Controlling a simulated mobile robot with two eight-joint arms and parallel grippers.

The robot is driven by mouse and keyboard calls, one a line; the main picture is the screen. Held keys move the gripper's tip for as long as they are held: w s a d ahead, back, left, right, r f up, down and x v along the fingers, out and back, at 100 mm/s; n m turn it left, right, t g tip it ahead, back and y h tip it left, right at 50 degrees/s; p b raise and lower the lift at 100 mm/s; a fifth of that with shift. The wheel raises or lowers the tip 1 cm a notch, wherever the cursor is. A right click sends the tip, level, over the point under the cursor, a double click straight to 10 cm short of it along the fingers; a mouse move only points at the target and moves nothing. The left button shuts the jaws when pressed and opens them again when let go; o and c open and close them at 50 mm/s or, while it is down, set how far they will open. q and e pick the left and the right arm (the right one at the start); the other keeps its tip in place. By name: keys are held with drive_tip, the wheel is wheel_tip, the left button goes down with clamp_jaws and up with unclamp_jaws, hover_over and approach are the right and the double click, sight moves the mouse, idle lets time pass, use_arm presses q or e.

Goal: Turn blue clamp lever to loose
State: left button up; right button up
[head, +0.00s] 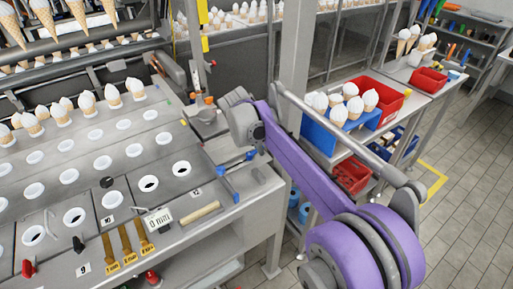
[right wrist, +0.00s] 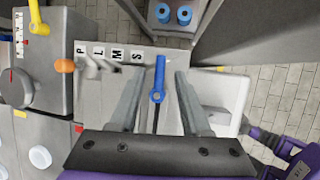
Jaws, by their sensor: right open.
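The blue clamp lever (right wrist: 160,72) shows in the right wrist view as a straight blue handle with a round pivot eye at its lower end. It points up the picture, beside a plate (right wrist: 110,54) lettered P, L, M, S. My right gripper (right wrist: 158,80) is open, with one finger on each side of the lever and visible gaps to both. In the head view my right gripper's grey hand (head: 246,125) is over the right end of the metal bench, and a small blue piece (head: 250,155) shows just below it. My left gripper is not in view.
An orange knob (right wrist: 65,66) and a yellow lever (right wrist: 36,15) are left of the gripper in the right wrist view. Another blue fitting (head: 229,183) is on the bench edge. A blue tray of cones (head: 327,137) and a red crate (head: 403,104) stand right of a post.

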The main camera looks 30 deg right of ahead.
drive_tip(key=shift+w+d+f, duration=0.15)
drive_tip(key=shift+d+f, duration=0.05)
drive_tip(key=shift+f, duration=0.4)
clamp_jaws()
